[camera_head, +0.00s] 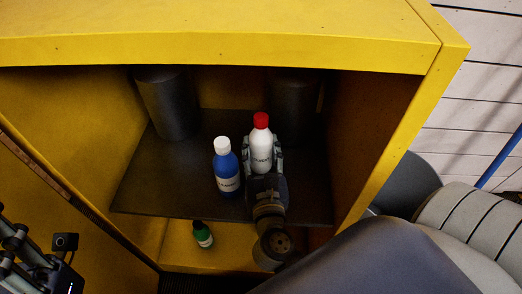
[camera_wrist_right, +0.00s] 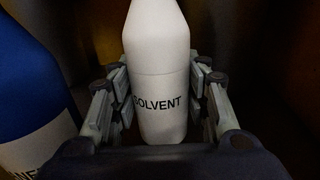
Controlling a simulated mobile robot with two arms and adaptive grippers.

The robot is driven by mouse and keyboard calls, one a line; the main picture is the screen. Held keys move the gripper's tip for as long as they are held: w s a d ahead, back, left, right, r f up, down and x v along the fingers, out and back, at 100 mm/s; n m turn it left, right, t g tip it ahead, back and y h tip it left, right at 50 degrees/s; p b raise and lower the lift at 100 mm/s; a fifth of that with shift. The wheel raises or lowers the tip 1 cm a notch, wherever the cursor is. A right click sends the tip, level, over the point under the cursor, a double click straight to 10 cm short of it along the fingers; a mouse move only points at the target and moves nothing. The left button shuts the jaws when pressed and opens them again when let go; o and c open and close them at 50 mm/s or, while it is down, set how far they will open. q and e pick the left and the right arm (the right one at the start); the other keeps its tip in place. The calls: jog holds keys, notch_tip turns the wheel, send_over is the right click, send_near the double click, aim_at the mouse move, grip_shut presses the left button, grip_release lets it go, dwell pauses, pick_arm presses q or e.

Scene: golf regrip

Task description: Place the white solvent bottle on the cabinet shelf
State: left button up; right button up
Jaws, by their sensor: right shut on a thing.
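The white solvent bottle (camera_head: 261,146) with a red cap is upright in the yellow cabinet, over the dark shelf (camera_head: 150,190). My right gripper (camera_head: 262,158) has its fingers on both sides of the bottle and is shut on it. The right wrist view shows the bottle (camera_wrist_right: 158,80) with the word SOLVENT between the fingers. The bottle's base is hidden by the gripper, so I cannot tell whether it touches the shelf. Part of my left arm shows at the lower left edge of the head view; its fingertips are not visible.
A blue bottle with a white cap (camera_head: 226,170) stands on the shelf just left of my right gripper. Two dark cylinders (camera_head: 168,103) (camera_head: 292,105) stand at the back. A small green bottle (camera_head: 202,234) is lower down. The yellow cabinet side wall (camera_head: 400,140) is to the right.

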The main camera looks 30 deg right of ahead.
jog(key=o, duration=0.8)
jog(key=shift+f, duration=0.1)
jog(key=v, duration=1.2)
jog(key=shift+p, duration=0.4)
